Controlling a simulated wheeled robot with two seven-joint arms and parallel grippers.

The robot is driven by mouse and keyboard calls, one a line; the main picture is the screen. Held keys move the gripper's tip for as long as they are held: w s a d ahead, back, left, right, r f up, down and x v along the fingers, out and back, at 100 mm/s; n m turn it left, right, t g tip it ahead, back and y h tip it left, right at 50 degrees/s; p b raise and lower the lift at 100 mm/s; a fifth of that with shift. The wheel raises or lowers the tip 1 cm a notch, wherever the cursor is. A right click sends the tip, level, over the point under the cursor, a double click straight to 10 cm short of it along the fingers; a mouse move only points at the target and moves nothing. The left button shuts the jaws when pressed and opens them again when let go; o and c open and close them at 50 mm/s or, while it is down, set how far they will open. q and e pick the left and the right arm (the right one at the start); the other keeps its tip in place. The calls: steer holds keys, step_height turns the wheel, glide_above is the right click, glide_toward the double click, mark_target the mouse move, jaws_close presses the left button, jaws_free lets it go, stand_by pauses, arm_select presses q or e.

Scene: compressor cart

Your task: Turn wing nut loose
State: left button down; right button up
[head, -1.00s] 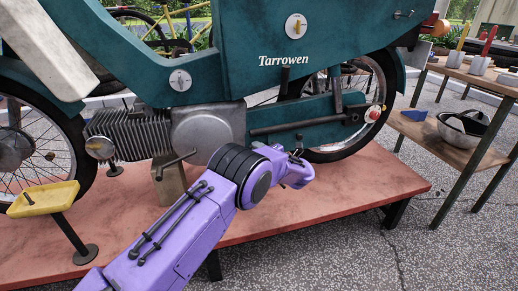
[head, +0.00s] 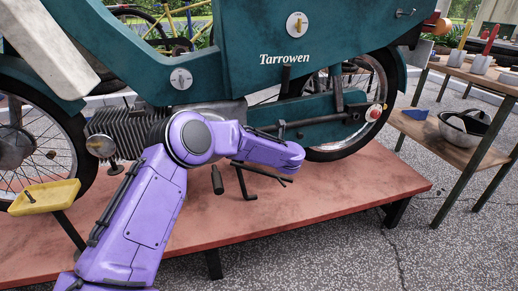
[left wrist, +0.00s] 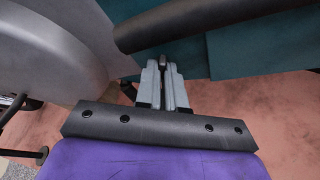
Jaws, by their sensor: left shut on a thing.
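My left gripper (left wrist: 164,82) shows in the left wrist view, its grey fingers closed on a small dark piece (left wrist: 163,61) at their tips. This piece looks like the wing nut, but its wings are too small to make out. It is in front of a teal part of the motorbike, just below a dark pipe (left wrist: 205,20). In the head view my purple wrist (head: 270,152) is beside the lower rear of the teal motorbike (head: 150,55) and hides the fingertips and the nut. My right gripper is in neither view.
The motorbike stands on a red platform (head: 345,190). Pedals and levers (head: 245,182) stick out below my wrist. A yellow tray on a post (head: 45,196) is at the left. A wooden shelf table (head: 450,143) with a bowl and tools stands at the right.

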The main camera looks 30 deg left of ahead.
arm_select(q)
steer(key=shift+s+a+n+t+h+b, duration=0.1)
steer(key=shift+n+t+h+b, duration=0.35)
steer(key=shift+n+b, duration=0.55)
steer(key=shift+s+a+n+t+h+b, duration=0.1)
steer(key=shift+n+t+h+b, duration=0.35)
steer(key=shift+n+b, duration=0.5)
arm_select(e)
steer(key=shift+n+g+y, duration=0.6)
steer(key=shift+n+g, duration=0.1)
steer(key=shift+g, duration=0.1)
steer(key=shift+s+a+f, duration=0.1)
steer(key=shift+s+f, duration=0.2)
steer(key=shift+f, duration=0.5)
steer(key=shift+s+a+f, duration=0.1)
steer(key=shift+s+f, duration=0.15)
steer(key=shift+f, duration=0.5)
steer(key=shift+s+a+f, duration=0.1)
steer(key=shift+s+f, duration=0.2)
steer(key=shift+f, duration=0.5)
arm_select(q)
steer(key=c, duration=1.2)
jaws_free()
steer(key=shift+c, duration=0.2)
steer(key=shift+d+r, duration=0.1)
